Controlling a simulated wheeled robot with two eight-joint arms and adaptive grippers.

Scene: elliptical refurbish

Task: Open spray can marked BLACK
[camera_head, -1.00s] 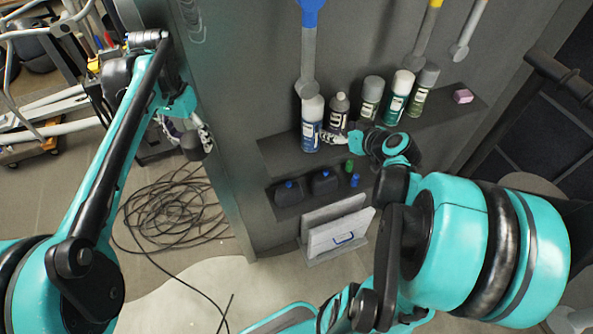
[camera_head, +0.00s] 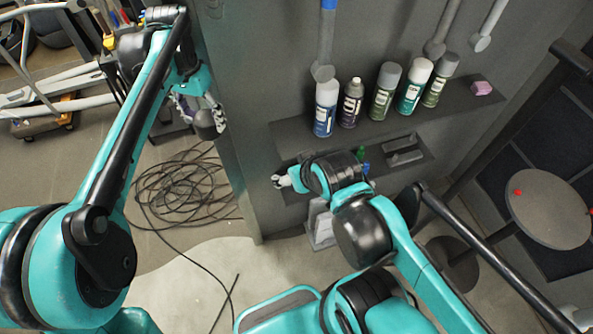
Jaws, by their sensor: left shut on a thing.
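Several spray cans stand upright in a row on the upper shelf. The second from the left is a dark can (camera_head: 350,104) with a narrow, bare top and no cap; its label is too small to read. My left gripper (camera_head: 213,119) is shut on a small dark rounded thing (camera_head: 205,124), perhaps a cap, beside the cabinet's left edge and away from the cans. My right gripper (camera_head: 280,182) is below the upper shelf, in front of the lower recess, apart from the cans. Its fingers are too small to judge.
The dark can stands between a blue-and-white can (camera_head: 325,108) and a grey-capped can (camera_head: 384,92). A pink block (camera_head: 481,88) lies at the shelf's right. Coiled black cable (camera_head: 180,190) lies on the floor. A round table (camera_head: 550,208) stands at right.

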